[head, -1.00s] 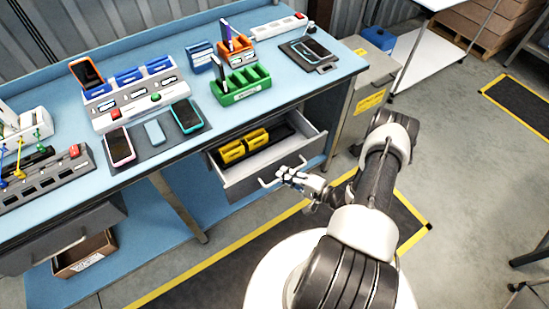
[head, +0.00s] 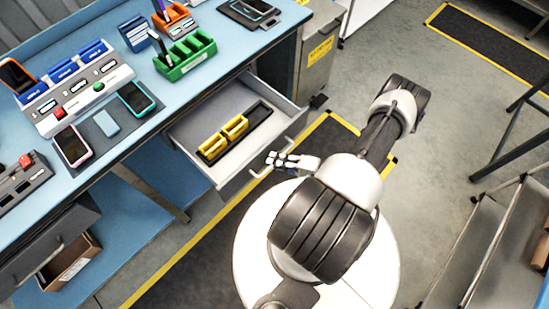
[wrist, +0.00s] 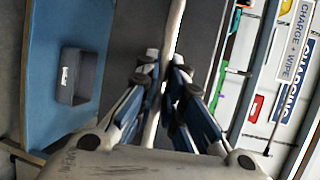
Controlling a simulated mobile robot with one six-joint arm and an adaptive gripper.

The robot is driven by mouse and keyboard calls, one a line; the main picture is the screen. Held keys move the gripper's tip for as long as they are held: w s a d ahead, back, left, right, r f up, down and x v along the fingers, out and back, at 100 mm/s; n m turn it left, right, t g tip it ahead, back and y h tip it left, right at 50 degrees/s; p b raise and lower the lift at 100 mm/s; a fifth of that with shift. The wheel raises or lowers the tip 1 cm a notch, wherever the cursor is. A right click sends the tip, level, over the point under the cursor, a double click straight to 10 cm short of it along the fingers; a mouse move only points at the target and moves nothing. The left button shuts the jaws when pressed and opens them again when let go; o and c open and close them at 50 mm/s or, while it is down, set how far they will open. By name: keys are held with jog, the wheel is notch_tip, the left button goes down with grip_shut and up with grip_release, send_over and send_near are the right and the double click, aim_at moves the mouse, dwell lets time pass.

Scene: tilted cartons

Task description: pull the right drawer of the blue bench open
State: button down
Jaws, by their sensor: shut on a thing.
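The blue bench (head: 150,130) has its right drawer (head: 236,186) pulled out well clear of the bench front, in the head view. The drawer's interior shows, with two yellow pieces (head: 222,137) in a dark tray. My gripper (head: 279,160) is at the drawer's front and shut on its bar handle (head: 257,172). In the wrist view my gripper (wrist: 164,68) has its fingers on both sides of the pale handle bar (wrist: 174,25). The fingers hide part of the handle.
A left drawer (head: 45,245) sits under the bench, with a cardboard box (head: 70,262) below. Phones, a green rack (head: 185,55) and a charger station (head: 80,88) stand on the bench top. A grey cabinet (head: 317,50) stands right of the bench. A shelf rack (head: 500,245) is at lower right.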

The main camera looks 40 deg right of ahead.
jog(key=c, duration=2)
grip_release()
jog(key=shift+o, duration=0.2)
jog(key=v, duration=1.2)
jog(key=shift+d+r, duration=0.1)
